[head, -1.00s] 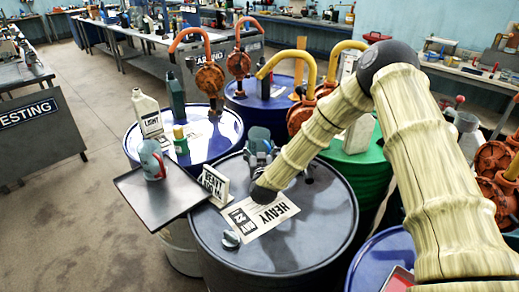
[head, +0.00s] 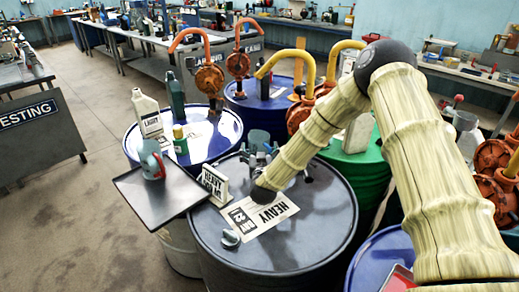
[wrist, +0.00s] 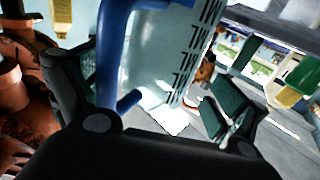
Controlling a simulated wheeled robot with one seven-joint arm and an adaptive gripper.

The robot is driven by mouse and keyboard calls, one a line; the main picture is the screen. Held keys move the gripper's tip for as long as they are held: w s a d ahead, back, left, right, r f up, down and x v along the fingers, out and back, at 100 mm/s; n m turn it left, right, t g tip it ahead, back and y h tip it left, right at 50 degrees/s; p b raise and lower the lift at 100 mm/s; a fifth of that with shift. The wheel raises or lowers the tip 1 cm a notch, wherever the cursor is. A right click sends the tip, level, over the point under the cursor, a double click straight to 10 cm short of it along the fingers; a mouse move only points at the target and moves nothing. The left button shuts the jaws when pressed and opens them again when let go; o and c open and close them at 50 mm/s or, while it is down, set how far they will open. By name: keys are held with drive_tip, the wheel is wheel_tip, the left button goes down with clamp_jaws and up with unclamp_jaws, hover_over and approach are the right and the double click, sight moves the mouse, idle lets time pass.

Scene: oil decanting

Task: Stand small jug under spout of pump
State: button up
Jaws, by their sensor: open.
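A translucent pale-teal small jug (wrist: 165,60) with a blue handle (wrist: 112,50) and dark measuring marks fills the middle of the wrist view. In the head view the jug (head: 259,138) stands at the far side of the grey drum. My gripper (head: 262,157) is low over that drum, close in front of the jug. In the wrist view my open gripper (wrist: 155,88) has one finger on each side of the jug; I cannot tell whether they touch it. Orange pumps (head: 209,78) with curved spouts stand on blue drums behind; yellow-spouted pumps (head: 326,68) stand farther right.
A heavy label card (head: 215,185) stands by the tray's edge. A white bottle (head: 146,112) and a green bottle (head: 180,140) stand on the blue drum behind. A green drum (head: 365,165) is to the right.

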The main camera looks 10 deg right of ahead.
drive_tip(key=shift+s+a+f, duration=0.1)
drive_tip(key=shift+s+f, duration=0.25)
drive_tip(key=shift+f, duration=0.5)
drive_tip(key=shift+w+r+p, duration=0.1)
drive_tip(key=shift+r+p, duration=0.3)
drive_tip(key=shift+p, duration=0.1)
drive_tip(key=shift+f, duration=0.15)
drive_tip(key=s+b, duration=0.1)
drive_tip(key=s, duration=0.2)
drive_tip(key=s+a+b, duration=0.1)
drive_tip(key=s, duration=0.6)
drive_tip(key=shift+a+r+b, duration=0.25)
drive_tip(key=shift+r+b, duration=0.15)
drive_tip(key=shift+s+a+r, duration=0.1)
drive_tip(key=shift+s, duration=0.4)
drive_tip(key=shift+s+r, duration=0.1)
drive_tip(key=shift+s, duration=0.05)
drive_tip(key=shift+r, duration=0.15)
